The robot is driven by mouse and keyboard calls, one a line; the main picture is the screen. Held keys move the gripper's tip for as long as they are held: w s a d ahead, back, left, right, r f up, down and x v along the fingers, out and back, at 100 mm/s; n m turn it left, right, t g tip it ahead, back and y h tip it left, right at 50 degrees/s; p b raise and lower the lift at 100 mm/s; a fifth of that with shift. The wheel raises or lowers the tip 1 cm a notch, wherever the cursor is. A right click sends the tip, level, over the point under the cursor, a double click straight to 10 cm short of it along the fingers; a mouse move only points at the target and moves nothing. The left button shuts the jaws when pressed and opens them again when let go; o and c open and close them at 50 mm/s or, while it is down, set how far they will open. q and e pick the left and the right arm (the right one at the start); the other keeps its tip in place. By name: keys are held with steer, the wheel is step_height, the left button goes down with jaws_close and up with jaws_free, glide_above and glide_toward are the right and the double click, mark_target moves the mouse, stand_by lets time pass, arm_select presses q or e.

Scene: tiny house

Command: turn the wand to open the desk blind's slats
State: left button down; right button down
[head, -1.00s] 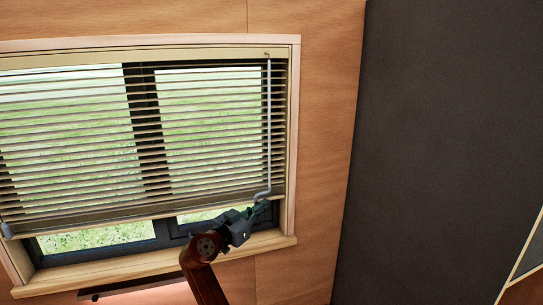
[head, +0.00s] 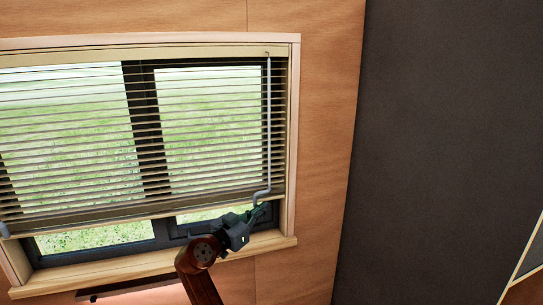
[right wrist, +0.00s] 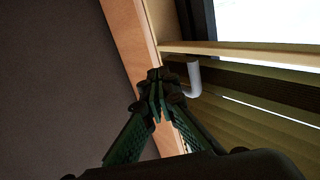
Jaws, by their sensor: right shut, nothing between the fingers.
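The blind (head: 70,150) hangs in the window with its slats tilted open, so grass outside shows through thin slat lines. The pale wand (head: 268,120) hangs along the blind's right side and ends in a cranked handle (head: 262,193). The handle's end also shows in the right wrist view (right wrist: 193,80). My right gripper (head: 258,210) is at the handle's lower end. In the right wrist view its fingertips (right wrist: 160,82) are together with nothing between them, close beside the handle. I cannot tell if they touch it. My left gripper is not in view.
The wooden window frame (head: 292,140) and sill (head: 150,268) are close to my right arm. A dark narrow ledge (head: 130,286) is below the sill. A dark grey wall panel (head: 430,150) stands at right. A cord end (head: 4,231) hangs at the blind's lower left.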

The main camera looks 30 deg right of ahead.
steer(key=b+v, duration=0.2)
steer(key=v, duration=0.5)
steer(key=shift+a, duration=0.3)
steer(key=shift+s+d, duration=0.1)
stand_by(0.3)
